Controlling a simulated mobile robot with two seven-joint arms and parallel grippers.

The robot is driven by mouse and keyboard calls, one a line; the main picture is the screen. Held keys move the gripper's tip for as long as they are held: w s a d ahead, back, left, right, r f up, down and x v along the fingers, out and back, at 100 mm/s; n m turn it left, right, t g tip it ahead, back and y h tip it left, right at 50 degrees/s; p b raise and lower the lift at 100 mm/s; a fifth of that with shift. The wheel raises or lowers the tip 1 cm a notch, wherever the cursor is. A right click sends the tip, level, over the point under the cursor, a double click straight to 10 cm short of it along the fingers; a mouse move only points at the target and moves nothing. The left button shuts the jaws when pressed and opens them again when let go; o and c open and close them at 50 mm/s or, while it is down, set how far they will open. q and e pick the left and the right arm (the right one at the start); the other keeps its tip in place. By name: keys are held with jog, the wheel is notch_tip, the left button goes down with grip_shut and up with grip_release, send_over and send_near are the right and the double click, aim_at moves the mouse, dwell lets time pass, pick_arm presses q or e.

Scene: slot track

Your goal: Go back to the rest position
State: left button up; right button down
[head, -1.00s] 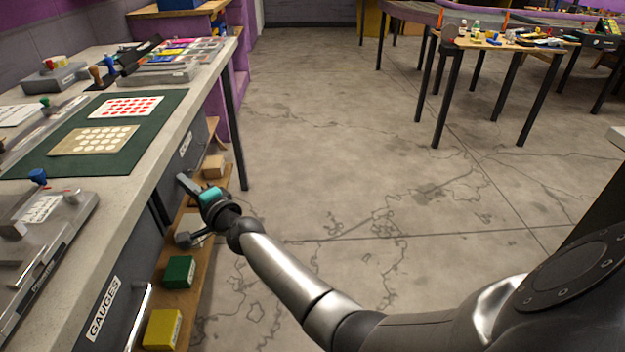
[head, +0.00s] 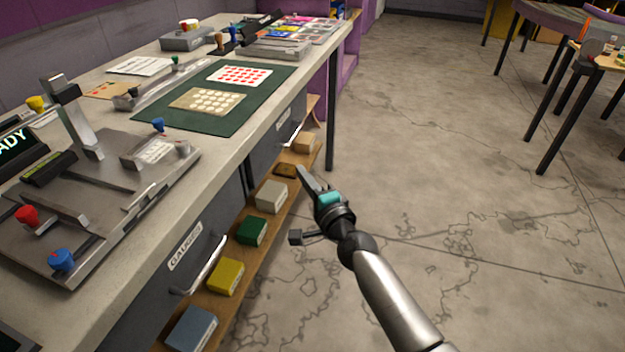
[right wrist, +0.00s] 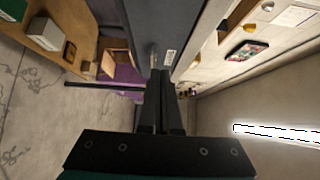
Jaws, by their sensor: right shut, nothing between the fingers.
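My right gripper (head: 306,178) shows in the head view, in front of the workbench and beside the low wooden shelf. Its fingers are shut with nothing between them and touch nothing that I can see. In the right wrist view the shut fingers (right wrist: 161,100) point along the grey cabinet front (right wrist: 150,25). My left gripper is not in either view.
The workbench (head: 215,180) runs along the left, with a metal fixture (head: 100,190) and a green mat (head: 200,125) on it. Colored blocks, including a yellow block (head: 226,277), stand on the low shelf. Drawer handles (head: 205,265) stick out. Open floor (head: 450,180) lies to the right.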

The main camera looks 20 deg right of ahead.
jog(key=s+d+f+n+g+h+p, duration=0.15)
jog(key=s+f+n+g, duration=0.3)
jog(key=s+f, duration=0.7)
jog(key=s+d+f+n+g+p, duration=0.4)
jog(key=s+f, duration=0.4)
jog(key=f, duration=0.6)
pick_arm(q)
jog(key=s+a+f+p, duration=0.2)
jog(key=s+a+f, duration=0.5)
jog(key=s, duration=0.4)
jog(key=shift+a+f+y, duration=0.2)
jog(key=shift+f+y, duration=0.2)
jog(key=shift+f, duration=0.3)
pick_arm(e)
jog(key=s+d+f+n+g+h, duration=0.1)
jog(key=s+f+n, duration=0.4)
jog(key=s, duration=0.8)
jog(key=s+d+f+n+g+h, duration=0.1)
jog(key=s+d+f+n+g, duration=0.2)
jog(key=s, duration=1)
notch_tip(320, 180, down, 3)
jog(key=n+g, duration=0.1)
jog(key=g, duration=0.1)
jog(key=shift+s+n+g, duration=0.3)
jog(key=shift+n+g, duration=0.05)
jog(key=shift+d+h, duration=0.1)
jog(key=shift+h, duration=0.15)
